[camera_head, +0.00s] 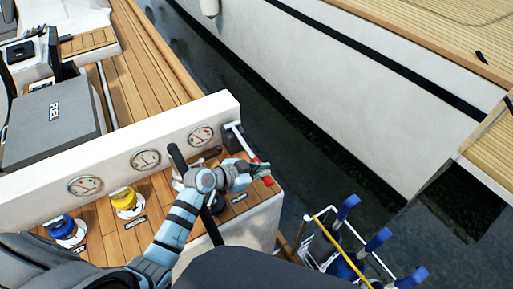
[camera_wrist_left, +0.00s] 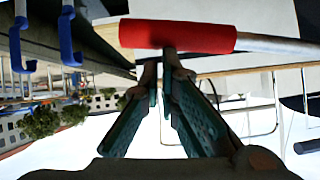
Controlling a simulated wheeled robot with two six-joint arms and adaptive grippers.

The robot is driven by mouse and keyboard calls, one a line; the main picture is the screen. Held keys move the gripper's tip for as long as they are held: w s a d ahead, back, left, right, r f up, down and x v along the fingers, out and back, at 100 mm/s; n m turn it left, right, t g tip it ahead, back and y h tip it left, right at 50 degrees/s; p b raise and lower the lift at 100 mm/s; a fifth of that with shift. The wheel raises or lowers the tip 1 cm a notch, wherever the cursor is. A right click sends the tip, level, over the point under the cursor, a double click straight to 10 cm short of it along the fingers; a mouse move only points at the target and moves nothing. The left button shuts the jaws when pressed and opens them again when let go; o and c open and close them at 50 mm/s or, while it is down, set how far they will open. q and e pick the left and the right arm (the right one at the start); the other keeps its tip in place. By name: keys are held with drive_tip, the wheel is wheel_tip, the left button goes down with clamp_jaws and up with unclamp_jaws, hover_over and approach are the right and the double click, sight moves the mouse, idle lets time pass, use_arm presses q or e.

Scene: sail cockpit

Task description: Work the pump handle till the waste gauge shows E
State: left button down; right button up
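The pump handle is a pale lever with a red grip (camera_head: 267,181) at the right end of the cockpit side. The red grip (camera_wrist_left: 215,38) also crosses the top of the left wrist view. My left gripper (camera_head: 257,170) is at this grip. In the left wrist view its two fingers (camera_wrist_left: 161,72) are nearly together, with only a narrow gap. Their tips meet the grip's lower edge, and the grip looks thicker than the gap. Several round gauges sit on the white coaming; the right one (camera_head: 200,136) is closest to the pump. Its lettering is too small to read. My right gripper is not in view.
A yellow-topped fitting (camera_head: 124,198) and a blue-topped one (camera_head: 61,227) stand on the wooden ledge. Dark water and another white hull (camera_head: 350,85) lie beyond. A blue-and-white ladder (camera_head: 345,245) hangs at the lower right.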

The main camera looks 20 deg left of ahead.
use_arm(q)
drive_tip(key=d+r+p+v, duration=0.1)
drive_tip(key=p+v, duration=0.4)
drive_tip(key=v, duration=0.7)
drive_tip(key=shift+d+r, duration=0.15)
drive_tip(key=shift+r, duration=0.7)
drive_tip(key=shift+w, duration=0.1)
drive_tip(key=w+a+r+n+g+h, duration=0.2)
drive_tip(key=a+r, duration=0.3)
drive_tip(key=r, duration=0.4)
drive_tip(key=shift+w+r, duration=0.2)
drive_tip(key=shift+w, duration=0.7)
